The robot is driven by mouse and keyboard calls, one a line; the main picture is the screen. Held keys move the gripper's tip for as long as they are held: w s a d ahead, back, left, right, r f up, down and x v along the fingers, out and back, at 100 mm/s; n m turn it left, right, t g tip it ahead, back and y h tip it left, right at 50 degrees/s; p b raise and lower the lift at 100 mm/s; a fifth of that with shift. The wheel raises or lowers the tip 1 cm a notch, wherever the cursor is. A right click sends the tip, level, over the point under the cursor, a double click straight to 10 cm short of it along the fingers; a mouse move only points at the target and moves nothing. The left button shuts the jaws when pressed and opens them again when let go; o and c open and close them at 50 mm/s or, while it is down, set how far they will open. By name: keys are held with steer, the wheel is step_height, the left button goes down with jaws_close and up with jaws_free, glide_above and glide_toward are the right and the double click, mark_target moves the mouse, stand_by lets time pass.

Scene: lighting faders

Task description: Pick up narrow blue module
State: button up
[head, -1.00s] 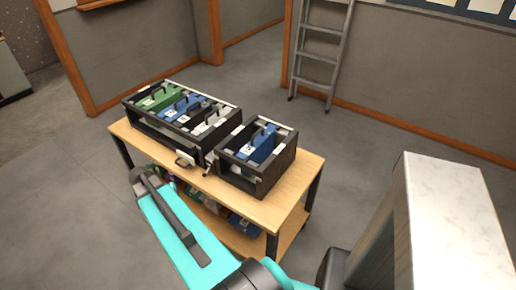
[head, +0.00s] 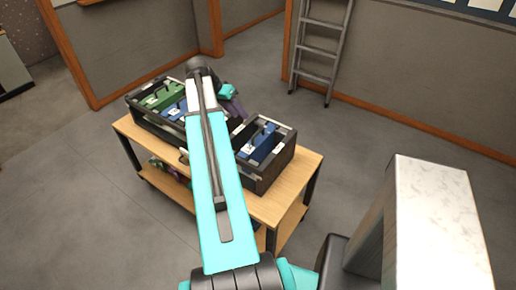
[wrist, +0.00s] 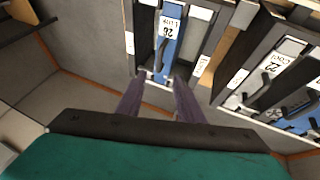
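In the head view, a blue module (head: 262,145) stands in the small dark box (head: 266,181) at the right of the table. Another blue module (head: 175,110) is in the larger dark box at the left, partly behind my arm. The wrist view shows a slim blue module with a white label reading 26 (wrist: 167,40), with nothing held between my fingers. In the head view my gripper (head: 233,105) is partly hidden over the boxes.
The larger dark box (head: 140,118) also holds a green module (head: 160,94). White modules, one labelled 22 (wrist: 284,62), show at the right of the wrist view. The boxes stand on a wooden table (head: 300,170). A ladder (head: 322,45) leans on the back wall.

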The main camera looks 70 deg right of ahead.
steer(key=shift+s+d+r, duration=0.1)
steer(key=shift+s+r, duration=0.1)
steer(key=shift+s, duration=0.05)
steer(key=shift+f, duration=0.1)
steer(key=p, duration=0.2)
glide_above(258, 146)
steer(key=w+d, duration=0.1)
steer(key=w, duration=0.3)
step_height(258, 146, down, 7)
steer(key=shift+f, duration=0.1)
steer(key=shift+p+x, duration=1.1)
steer(key=shift+w+p+x, duration=0.2)
steer(key=shift+p+x, duration=0.3)
steer(key=shift+x, duration=1)
steer(key=shift+d, duration=0.15)
